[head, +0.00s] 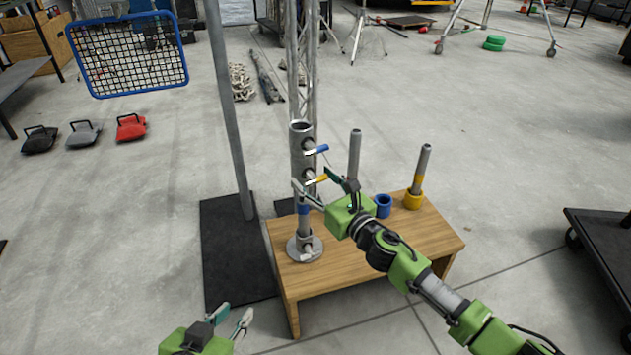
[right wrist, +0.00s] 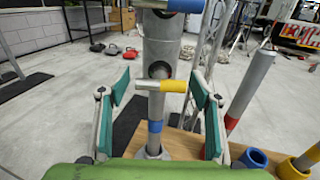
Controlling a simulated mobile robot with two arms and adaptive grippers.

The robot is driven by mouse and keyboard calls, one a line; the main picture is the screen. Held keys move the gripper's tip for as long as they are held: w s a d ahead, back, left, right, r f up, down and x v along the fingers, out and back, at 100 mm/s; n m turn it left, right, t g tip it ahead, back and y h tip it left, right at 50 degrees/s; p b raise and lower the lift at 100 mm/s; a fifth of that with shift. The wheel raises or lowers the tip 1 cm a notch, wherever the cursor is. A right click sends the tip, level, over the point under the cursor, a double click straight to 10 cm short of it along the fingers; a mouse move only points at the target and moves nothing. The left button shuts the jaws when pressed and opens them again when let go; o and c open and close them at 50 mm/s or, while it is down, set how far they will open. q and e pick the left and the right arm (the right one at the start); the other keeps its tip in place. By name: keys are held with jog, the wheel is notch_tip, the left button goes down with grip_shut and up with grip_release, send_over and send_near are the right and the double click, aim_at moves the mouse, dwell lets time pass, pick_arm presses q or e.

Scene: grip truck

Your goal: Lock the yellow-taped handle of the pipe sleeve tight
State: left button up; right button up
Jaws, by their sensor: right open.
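The pipe sleeve (head: 299,152) is an upright grey tube on a wooden bench, also centred in the right wrist view (right wrist: 158,52). Its yellow-taped handle (head: 318,180) sticks out to the right below a blue-taped handle (head: 317,150). In the right wrist view the yellow-taped handle (right wrist: 171,86) lies level between my right fingers, with a gap on both sides. My right gripper (head: 316,179) is open around the handle and partly overlaps the sleeve in the head view. My left gripper (head: 236,312) is open and empty, low in front of the bench.
The wooden bench (head: 391,243) also carries two grey rods, a blue ring (head: 383,206) and a yellow ring (head: 413,200). A grey pole (head: 229,110) on a black base plate (head: 235,265) stands left of the bench. A dark cart (head: 603,245) is at the right edge.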

jog(key=c, duration=1.1)
jog(key=shift+c, duration=0.2)
